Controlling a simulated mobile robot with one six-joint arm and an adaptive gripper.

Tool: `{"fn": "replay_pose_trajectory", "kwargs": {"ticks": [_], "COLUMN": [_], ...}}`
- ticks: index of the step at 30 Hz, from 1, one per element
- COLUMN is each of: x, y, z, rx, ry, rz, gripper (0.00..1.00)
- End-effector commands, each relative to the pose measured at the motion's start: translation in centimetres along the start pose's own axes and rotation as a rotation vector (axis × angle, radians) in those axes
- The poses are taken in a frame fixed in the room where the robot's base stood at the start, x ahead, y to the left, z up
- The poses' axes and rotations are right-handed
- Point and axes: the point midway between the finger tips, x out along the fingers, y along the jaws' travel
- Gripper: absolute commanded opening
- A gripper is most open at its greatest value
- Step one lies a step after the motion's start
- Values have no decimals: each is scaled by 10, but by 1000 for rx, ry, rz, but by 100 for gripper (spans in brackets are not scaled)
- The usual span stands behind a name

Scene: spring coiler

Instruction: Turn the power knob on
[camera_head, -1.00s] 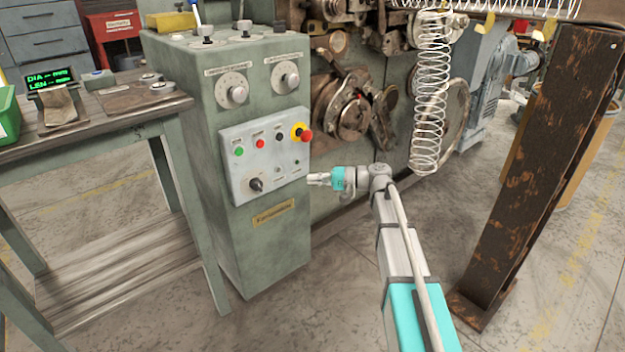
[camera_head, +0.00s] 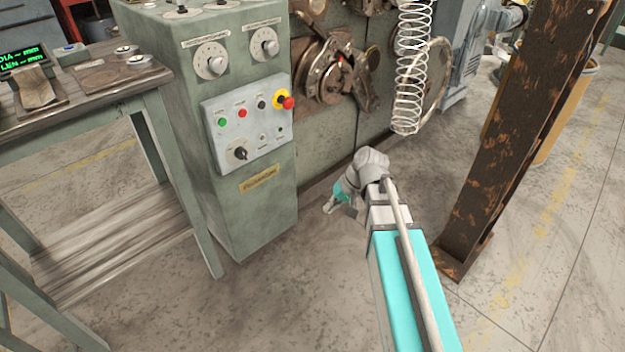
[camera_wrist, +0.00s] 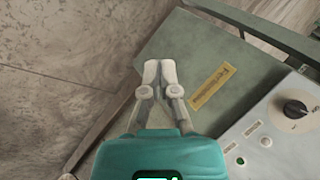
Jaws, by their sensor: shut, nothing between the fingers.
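The black rotary knob (camera_head: 240,153) sits at the lower left of the light grey control panel (camera_head: 222,160) on the green cabinet. It also shows at the right edge of the wrist view (camera_wrist: 296,108). Its setting is too small to read. My gripper (camera_head: 329,208) is shut and empty, low in front of the machine, to the right of and below the panel. It does not touch the knob. In the wrist view, my gripper's closed fingertips (camera_wrist: 160,68) lie left of the knob, with the cabinet's yellow label (camera_wrist: 212,88) between them.
The panel also carries a green button (camera_head: 222,122), a red button (camera_head: 242,113) and a red-and-yellow emergency stop (camera_head: 286,101). A hanging spring (camera_head: 410,80) and a rusty post (camera_head: 505,150) stand to the right. A workbench (camera_head: 95,100) is at left. The floor before the cabinet is clear.

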Motion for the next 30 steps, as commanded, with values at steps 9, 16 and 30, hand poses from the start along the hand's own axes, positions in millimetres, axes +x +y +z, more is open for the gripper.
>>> {"fn": "replay_pose_trajectory", "kwargs": {"ticks": [9, 16, 30], "x": [-32, -46, -48], "y": [57, 76, 79], "z": [67, 85, 86], "rx": [12, 18, 19], "ry": [-24, -31, -32], "rz": [382, 513, 530], "gripper": [0, 0, 0]}}
